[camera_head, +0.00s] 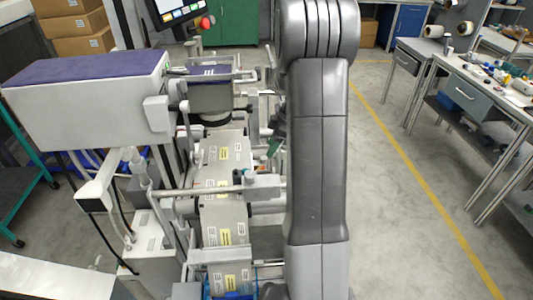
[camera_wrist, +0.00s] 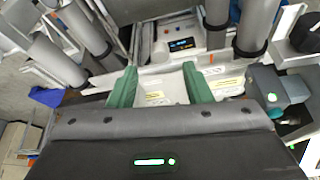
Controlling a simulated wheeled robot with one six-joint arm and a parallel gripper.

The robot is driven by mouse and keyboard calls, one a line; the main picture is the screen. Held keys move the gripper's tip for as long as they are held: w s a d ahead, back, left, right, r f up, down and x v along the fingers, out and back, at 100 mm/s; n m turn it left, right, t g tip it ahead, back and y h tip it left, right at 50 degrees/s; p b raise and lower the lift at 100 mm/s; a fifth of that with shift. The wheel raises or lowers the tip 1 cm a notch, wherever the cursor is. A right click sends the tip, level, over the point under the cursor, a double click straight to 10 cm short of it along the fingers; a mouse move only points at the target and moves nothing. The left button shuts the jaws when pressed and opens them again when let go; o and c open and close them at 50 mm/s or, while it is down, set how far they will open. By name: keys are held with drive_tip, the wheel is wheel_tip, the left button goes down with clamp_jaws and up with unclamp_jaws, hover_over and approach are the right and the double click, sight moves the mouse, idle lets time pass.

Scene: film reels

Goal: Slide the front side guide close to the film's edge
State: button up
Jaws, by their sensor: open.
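The film (camera_head: 224,215) is a pale strip with yellow and white labels, running down the middle of the machine in the head view. A grey block (camera_head: 262,186) sits on a crossbar at the film's right side; I cannot tell whether it is the front side guide. One green finger of my gripper (camera_head: 274,147) shows right of the film, and my arm hides the rest. In the wrist view my gripper (camera_wrist: 160,70) is open, its two green fingers apart over the pale labelled film (camera_wrist: 160,92). No side guide is clearly recognisable there.
Grey rollers (camera_wrist: 262,22) and a small panel with a blue display (camera_wrist: 182,44) stand beyond the fingers. A white and purple machine housing (camera_head: 90,95) is left of the film. A workbench (camera_head: 480,90) stands far right, with clear floor before it.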

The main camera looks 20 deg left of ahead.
sight(265, 158)
drive_tip(key=shift+p+x, duration=0.3)
drive_tip(key=shift+x, duration=2.3)
clamp_jaws()
